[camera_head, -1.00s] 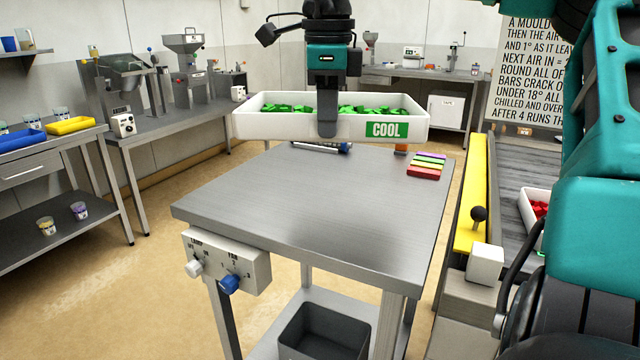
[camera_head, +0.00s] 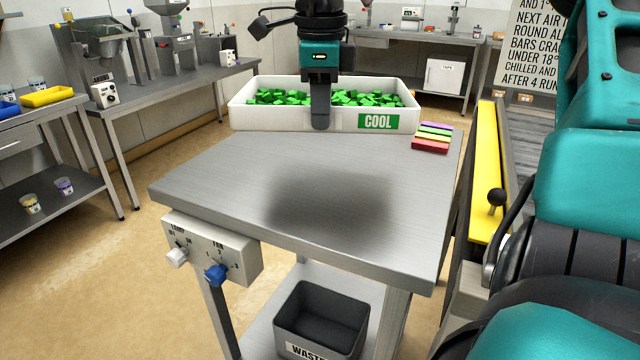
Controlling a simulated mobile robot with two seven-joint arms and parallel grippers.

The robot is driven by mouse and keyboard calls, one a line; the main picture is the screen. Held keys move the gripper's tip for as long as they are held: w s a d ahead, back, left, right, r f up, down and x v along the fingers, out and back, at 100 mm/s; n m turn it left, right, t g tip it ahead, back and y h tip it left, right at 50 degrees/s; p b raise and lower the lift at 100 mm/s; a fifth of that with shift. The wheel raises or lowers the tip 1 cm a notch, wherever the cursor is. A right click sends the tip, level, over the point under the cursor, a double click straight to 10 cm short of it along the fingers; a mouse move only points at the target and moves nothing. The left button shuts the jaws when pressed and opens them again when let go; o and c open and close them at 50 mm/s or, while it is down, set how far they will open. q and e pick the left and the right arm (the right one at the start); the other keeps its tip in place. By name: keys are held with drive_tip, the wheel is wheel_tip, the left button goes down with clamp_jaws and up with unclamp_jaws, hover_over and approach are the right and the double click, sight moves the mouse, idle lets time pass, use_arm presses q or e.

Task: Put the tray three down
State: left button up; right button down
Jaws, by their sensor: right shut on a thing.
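A white tray (camera_head: 292,122) full of green pieces (camera_head: 350,98) is at the far side of the steel table (camera_head: 240,190). Its front has a green label reading COOL. My right gripper (camera_head: 320,125) points down and is shut on the tray's near wall. The tray looks level. I cannot tell whether its underside touches the tabletop or hangs just above it. The tray hides the table's far edge. My left gripper is not in view.
A stack of coloured strips (camera_head: 432,138) lies at the table's far right, close to the tray's right end. A control box (camera_head: 212,250) hangs on the front left edge. A waste bin (camera_head: 322,318) stands below. The table's near part is bare, with a dark shadow.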

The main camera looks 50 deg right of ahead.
wheel_tip(320, 180, down, 9)
drive_tip(key=shift+r+b, duration=0.1)
drive_tip(key=shift+b, duration=0.25)
drive_tip(key=shift+w+f, duration=0.1)
drive_tip(key=shift+f, duration=2.45)
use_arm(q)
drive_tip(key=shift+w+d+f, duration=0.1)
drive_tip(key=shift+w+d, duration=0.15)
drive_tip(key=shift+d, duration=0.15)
use_arm(e)
drive_tip(key=c, duration=1.2)
unclamp_jaws()
